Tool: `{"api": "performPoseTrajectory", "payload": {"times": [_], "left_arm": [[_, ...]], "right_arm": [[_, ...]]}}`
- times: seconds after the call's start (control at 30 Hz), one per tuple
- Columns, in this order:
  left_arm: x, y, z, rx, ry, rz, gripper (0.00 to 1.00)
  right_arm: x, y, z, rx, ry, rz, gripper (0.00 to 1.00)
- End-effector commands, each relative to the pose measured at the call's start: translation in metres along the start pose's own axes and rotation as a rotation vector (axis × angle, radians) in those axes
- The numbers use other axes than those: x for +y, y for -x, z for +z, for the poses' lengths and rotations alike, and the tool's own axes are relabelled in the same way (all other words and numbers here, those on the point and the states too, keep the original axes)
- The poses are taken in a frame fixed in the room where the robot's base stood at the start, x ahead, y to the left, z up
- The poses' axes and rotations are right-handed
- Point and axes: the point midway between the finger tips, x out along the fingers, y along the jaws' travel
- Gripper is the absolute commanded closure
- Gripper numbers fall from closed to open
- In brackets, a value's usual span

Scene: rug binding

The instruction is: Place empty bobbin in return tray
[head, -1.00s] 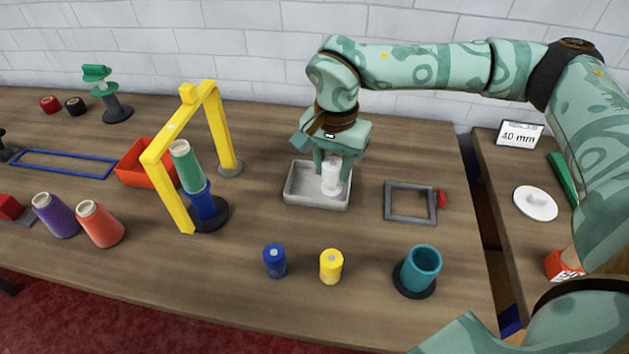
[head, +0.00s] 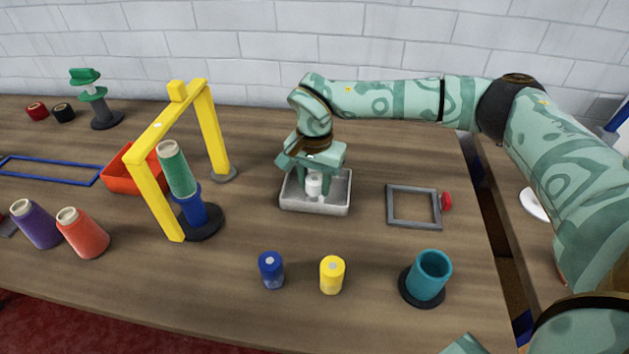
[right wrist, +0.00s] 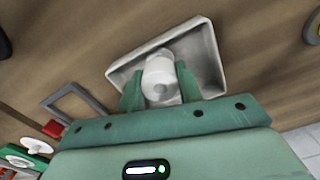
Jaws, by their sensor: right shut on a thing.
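The empty bobbin (head: 314,187) is white and stands upright between the fingers of my right gripper (head: 315,182). My right gripper is shut on it, inside the outline of the grey return tray (head: 318,208). In the right wrist view the bobbin (right wrist: 160,80) sits between the two green fingers (right wrist: 160,85), with the tray (right wrist: 206,60) behind it. The bobbin's lower end appears low in the tray; I cannot tell whether it touches the floor. My left gripper is not in view.
A grey square frame with a red knob (head: 414,207) lies right of the tray. A yellow arch (head: 208,130) stands to the left, by a green cone (head: 177,168). Blue (head: 271,270) and yellow (head: 332,275) spools and a teal cup (head: 430,276) stand in front.

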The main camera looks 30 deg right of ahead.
Motion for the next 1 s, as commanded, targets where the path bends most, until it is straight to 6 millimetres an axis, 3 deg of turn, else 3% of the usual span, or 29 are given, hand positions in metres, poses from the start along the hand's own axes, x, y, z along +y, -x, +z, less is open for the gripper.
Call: {"api": "performPoseTrajectory", "payload": {"times": [0.1,0.13,0.2,0.57,1.0], "left_arm": [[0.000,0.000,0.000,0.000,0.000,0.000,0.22],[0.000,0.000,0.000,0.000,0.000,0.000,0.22],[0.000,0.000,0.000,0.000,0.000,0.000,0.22],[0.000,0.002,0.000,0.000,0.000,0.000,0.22],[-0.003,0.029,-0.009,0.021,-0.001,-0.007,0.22]], "right_arm": [[0.000,-0.003,0.000,0.000,0.000,0.001,0.88],[0.000,-0.003,0.000,0.000,0.000,0.001,0.59],[0.000,-0.003,0.000,0.000,0.000,0.001,0.43],[0.000,0.005,0.000,0.001,0.000,-0.002,0.43],[0.000,0.101,0.000,0.004,0.000,-0.004,0.43]]}}
